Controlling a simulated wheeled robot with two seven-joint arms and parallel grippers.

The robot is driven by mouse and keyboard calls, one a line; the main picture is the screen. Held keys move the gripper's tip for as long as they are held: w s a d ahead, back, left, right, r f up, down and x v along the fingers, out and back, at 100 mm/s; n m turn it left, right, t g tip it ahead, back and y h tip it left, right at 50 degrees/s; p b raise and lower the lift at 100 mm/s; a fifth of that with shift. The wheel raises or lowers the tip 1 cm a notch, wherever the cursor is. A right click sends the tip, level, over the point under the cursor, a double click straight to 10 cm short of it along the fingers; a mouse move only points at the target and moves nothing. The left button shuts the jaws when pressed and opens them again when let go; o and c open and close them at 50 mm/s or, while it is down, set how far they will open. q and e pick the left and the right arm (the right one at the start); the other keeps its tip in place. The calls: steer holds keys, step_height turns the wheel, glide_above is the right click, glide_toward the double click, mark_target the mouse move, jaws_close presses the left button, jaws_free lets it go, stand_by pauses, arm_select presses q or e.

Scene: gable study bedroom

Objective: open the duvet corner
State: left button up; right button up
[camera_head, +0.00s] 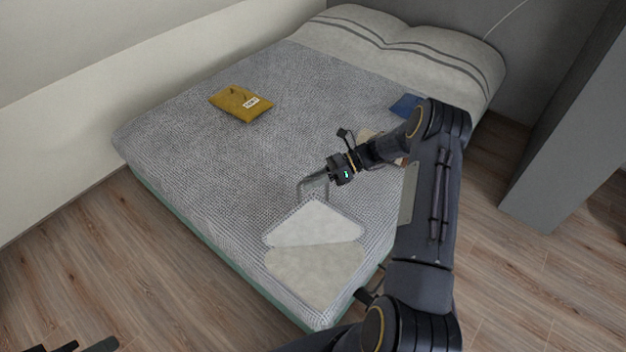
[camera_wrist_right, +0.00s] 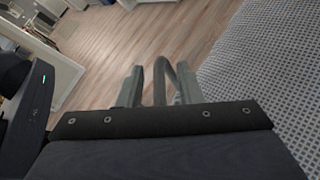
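The grey woven duvet (camera_head: 200,160) covers most of the bed. Near its front corner a flap is folded back, showing a white triangle (camera_head: 315,222) beside a beige patch (camera_head: 315,268). My right gripper (camera_head: 313,192) is just above the duvet, behind the white triangle. Whether the fingertips touch the cloth is unclear. Dark pieces at the lower left edge of the head view may be my left gripper; its state is unclear.
A mustard pouch (camera_head: 240,103) and a blue item (camera_head: 405,105) lie on the duvet. Pillows (camera_head: 400,45) are at the head of the bed. A grey post (camera_head: 565,130) stands at right. Wooden floor (camera_head: 90,260) is open at the left front. My right arm hides part of the bed's right side.

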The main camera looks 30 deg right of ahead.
steer(key=shift+d, duration=0.1)
steer(key=v, duration=0.7)
steer(key=shift+d, duration=0.35)
steer(key=shift+r, duration=0.1)
steer(key=s+a+r+n+h+p, duration=0.1)
steer(key=s+a+r+n+h, duration=0.2)
steer(key=r, duration=0.4)
steer(key=s+a+r+n+g+p, duration=0.1)
steer(key=s+a+r+n+p, duration=0.2)
steer(key=r, duration=0.4)
steer(key=s+a+r+n+h, duration=0.2)
steer(key=s+a+r+n, duration=0.1)
steer(key=r+n, duration=0.3)
steer(key=s+a+r+n+t+h+p, duration=0.2)
steer(key=s+n, duration=0.4)
steer(key=s, duration=0.3)
steer(key=s+a+r+n+t+h+p, duration=0.1)
steer(key=s+a+r+n, duration=0.3)
steer(key=s, duration=0.5)
steer(key=a+n+h+p, duration=0.1)
steer(key=n, duration=0.1)
steer(key=shift+s+a+n+t+h, duration=0.2)
steer(key=shift+n+t+h, duration=0.1)
steer(key=shift+t+h, duration=0.1)
